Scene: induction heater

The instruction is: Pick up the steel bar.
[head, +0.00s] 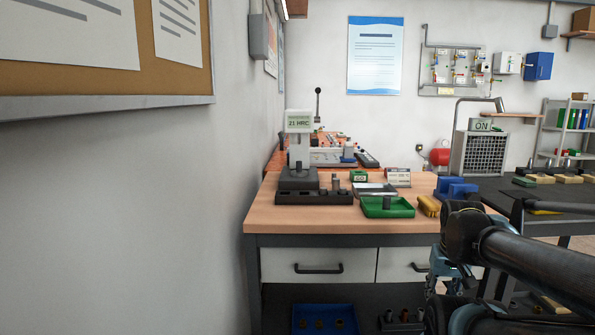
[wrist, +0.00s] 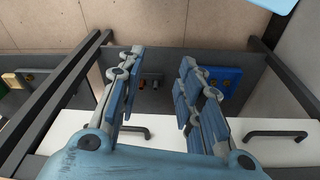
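Short grey cylinders that could be the steel bar stand on the workbench (head: 278,219). One dark cylinder (head: 387,203) is upright in a green tray (head: 400,212); another (head: 335,182) stands at the hardness tester's dark block (head: 300,198). I cannot tell which is the steel bar. My gripper (wrist: 161,57) is open and empty in the wrist view, over the bench's front with its drawers. In the head view it shows only partly, low at the right, below my dark arm and apart from these cylinders.
The hardness tester (head: 299,152) reads "21 HRC". A yellow brush (head: 428,206) and blue block (head: 456,188) are right of the green tray. A blue tray (head: 325,318) and small rack (head: 403,322) sit under the drawers. A dark table (head: 495,190) stands right; a wall is left.

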